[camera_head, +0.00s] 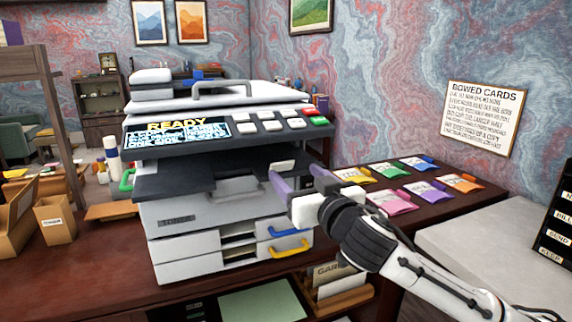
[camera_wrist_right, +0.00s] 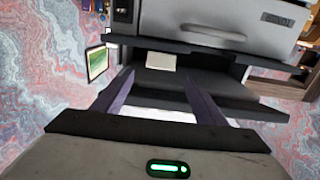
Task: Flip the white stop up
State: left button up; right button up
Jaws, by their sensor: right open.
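The white stop (camera_head: 282,166) is a small pale flap at the right end of the copier's dark output tray (camera_head: 180,187). It looks close to flat; its exact tilt is hard to tell. In the right wrist view the stop (camera_wrist_right: 161,61) shows just beyond and between the fingertips. My right gripper (camera_head: 297,176) is open and empty, its two purple fingers apart at the tray's right side. The fingers also show in the wrist view (camera_wrist_right: 157,80). I cannot tell whether they touch the tray. My left gripper is not in view.
The copier's control panel (camera_head: 230,132) overhangs the tray. Drawers with a blue handle (camera_head: 286,232) and a yellow handle (camera_head: 290,249) sit below. Several coloured card packets (camera_head: 392,201) lie on the desk to the right. An open cardboard box (camera_head: 18,212) stands left.

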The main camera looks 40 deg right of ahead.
aim_at(284, 163)
jog(key=p+x, duration=0.1)
jog(key=x, duration=0.5)
jog(key=shift+w, duration=0.35)
